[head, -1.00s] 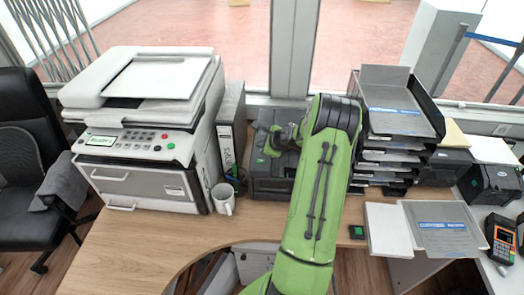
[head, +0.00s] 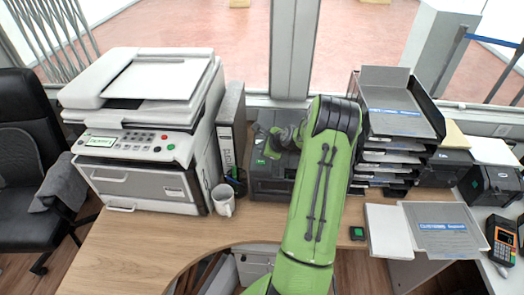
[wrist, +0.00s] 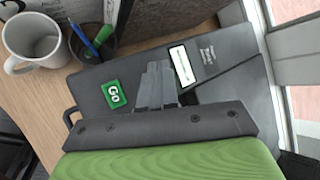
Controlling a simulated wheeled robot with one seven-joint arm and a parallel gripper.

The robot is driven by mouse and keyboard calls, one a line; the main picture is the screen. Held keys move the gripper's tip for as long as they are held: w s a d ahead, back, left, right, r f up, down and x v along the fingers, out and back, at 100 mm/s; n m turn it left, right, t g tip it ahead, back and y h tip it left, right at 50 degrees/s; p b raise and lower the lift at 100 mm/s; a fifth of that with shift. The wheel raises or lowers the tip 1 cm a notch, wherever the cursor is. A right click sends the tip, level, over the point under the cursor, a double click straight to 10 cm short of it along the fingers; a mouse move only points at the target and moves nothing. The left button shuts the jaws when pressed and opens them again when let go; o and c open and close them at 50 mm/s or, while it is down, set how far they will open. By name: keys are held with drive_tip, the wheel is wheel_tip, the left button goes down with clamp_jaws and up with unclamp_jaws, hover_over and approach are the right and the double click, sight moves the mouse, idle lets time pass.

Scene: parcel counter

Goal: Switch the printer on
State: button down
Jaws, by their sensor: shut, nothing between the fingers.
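A large white and grey printer (head: 140,130) stands at the left of the counter. Its panel has a lit green display (head: 101,141), small buttons, a red button (head: 164,137) and a green button (head: 171,147). The display text is too small to read. My gripper (head: 276,139) is away to the right of this printer, above a low dark box-shaped unit (head: 268,184). In the wrist view my gripper (wrist: 158,82) is shut and empty, beside a green "Go" square (wrist: 114,94) on the dark unit (wrist: 225,90). I cannot tell whether the fingertips touch the unit.
A white mug (head: 223,199) and a dark pen cup (head: 236,181) stand between the printer and the dark unit. An upright binder (head: 230,125) is behind them. A stack of paper trays (head: 390,150) is right of my arm. The wooden counter front (head: 150,245) is clear.

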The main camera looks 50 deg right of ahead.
drive_tip(key=shift+r, duration=0.4)
wheel_tip(320, 180, up, 6)
drive_tip(key=p, duration=0.4)
drive_tip(key=shift+p, duration=0.3)
